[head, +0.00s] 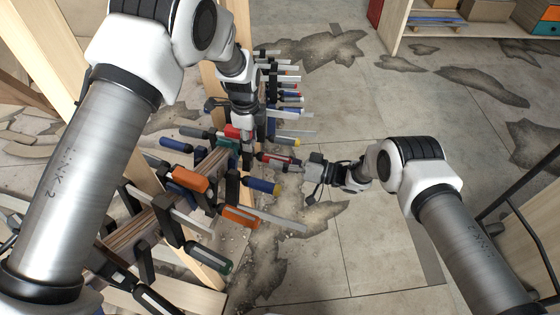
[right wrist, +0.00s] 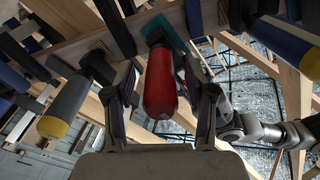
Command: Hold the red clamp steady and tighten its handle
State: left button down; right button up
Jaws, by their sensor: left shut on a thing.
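The red clamp's body (head: 232,132) shows in the head view on the curved stringer, and its red handle (head: 275,158) points right. My left gripper (head: 246,135) reaches down from above and is shut on the red clamp; its fingertips are partly hidden. My right gripper (head: 300,164) comes in from the right at the free end of the handle. In the right wrist view, the red handle (right wrist: 160,85) lies between the two fingers of my right gripper (right wrist: 164,88). Gaps show on both sides of the handle, so this gripper is open around it.
Many other clamps crowd the stringer (head: 135,228). A blue handle with a yellow end (head: 262,186) is just below the red one, and an orange clamp (head: 240,216) is lower. Wooden posts (head: 212,85) stand behind. The floor (head: 370,240) at right is clear.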

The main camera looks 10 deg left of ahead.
jog(key=shift+d, duration=0.1)
jog(key=s+d, duration=0.1)
jog(key=d, duration=1)
jog(key=shift+s+d, duration=0.3)
jog(key=shift+d, duration=0.1)
jog(key=shift+d+f, duration=0.1)
jog(key=shift+s+d, duration=0.15)
jog(key=shift+d, duration=0.75)
pick_arm(q)
jog(key=c, duration=0.8)
grip_release()
jog(key=o, duration=0.5)
jog(key=shift+c, duration=0.2)
